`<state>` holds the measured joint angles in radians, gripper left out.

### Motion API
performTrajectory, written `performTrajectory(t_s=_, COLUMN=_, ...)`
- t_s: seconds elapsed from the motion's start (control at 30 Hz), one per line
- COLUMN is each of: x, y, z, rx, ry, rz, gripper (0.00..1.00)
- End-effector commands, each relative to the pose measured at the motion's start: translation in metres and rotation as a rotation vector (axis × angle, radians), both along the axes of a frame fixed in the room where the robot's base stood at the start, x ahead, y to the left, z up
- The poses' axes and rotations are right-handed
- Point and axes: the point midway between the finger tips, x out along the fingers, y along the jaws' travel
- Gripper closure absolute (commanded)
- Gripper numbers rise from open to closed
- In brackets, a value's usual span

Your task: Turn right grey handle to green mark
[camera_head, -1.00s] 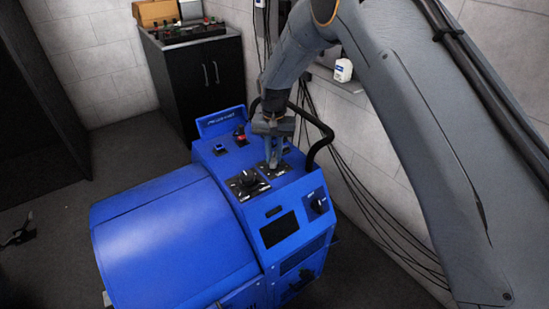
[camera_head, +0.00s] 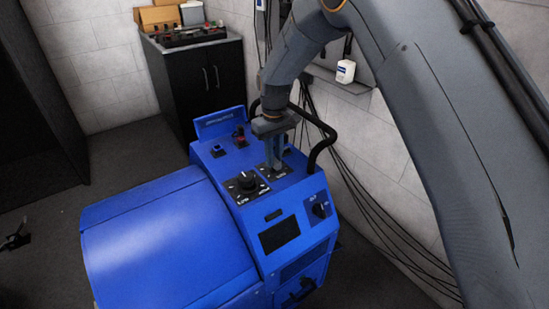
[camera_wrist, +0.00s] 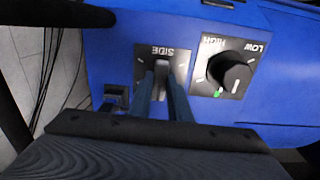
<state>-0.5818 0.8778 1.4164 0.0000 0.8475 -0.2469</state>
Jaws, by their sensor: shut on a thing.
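My gripper (camera_wrist: 165,95) is shut on a small grey handle (camera_wrist: 161,70), which stands on a dark plate marked SIDE (camera_wrist: 148,53) and shows between the fingers in the wrist view. In the head view my gripper (camera_head: 274,160) points down onto this plate (camera_head: 284,172) on top of the blue machine (camera_head: 170,240), and its fingers hide most of the handle. A round black knob (camera_wrist: 234,72) sits beside it on a plate marked HIGH and LOW. A small green mark (camera_wrist: 218,93) shows at the edge of that knob. I see no green mark by the held handle.
A black curved bar (camera_head: 322,140) rises close to my gripper on the machine's right edge. A red switch (camera_head: 240,141) stands behind. A dark screen (camera_head: 279,234) and another knob (camera_head: 319,210) are on the front. A black cabinet (camera_head: 195,85) stands at the back.

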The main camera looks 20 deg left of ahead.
Motion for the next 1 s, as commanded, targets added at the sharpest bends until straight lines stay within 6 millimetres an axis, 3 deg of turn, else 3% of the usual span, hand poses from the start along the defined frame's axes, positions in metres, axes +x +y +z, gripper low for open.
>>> performTrajectory(t_s=0.57, x=0.0001, y=0.0004, z=0.0008, rx=0.001, ry=-0.001, rz=0.036, gripper=1.0)
performTrajectory(t_s=0.6, x=0.0001, y=0.0004, z=0.0008, rx=0.001, ry=-0.001, rz=0.036, gripper=0.81)
performTrajectory(t_s=0.7, x=0.0001, y=0.0003, z=0.0007, rx=0.001, ry=-0.001, rz=0.036, gripper=0.64)
performTrajectory(t_s=1.0, x=0.0002, y=0.0001, z=0.0011, rx=0.001, ry=-0.001, rz=0.035, gripper=0.64)
